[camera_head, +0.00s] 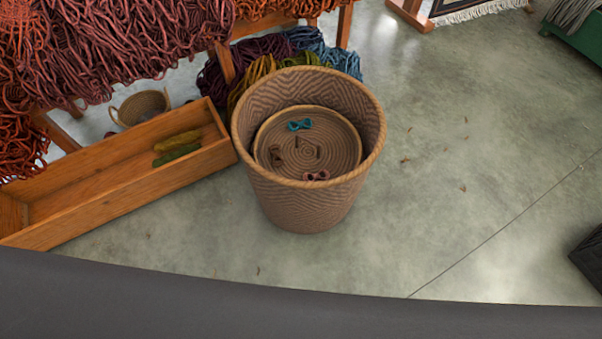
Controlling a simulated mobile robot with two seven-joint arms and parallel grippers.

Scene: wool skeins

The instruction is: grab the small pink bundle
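A small pink bundle (317,175) lies on a round woven tray (262,137) inside a large woven basket (310,208). It is near the tray's front edge, close to the basket's front rim. A small teal bundle (299,125) lies at the back of the same tray. A small brownish bundle (277,156) lies at the tray's left, and a short dark piece shows near the middle. Neither of my grippers shows in the head view.
A long wooden trough (110,178) with yellow and green bundles stands left of the basket. Wool skeins (110,45) hang from a wooden rack behind it. The grey floor (480,170) to the right is mostly clear. A dark object (588,258) stands at the right edge.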

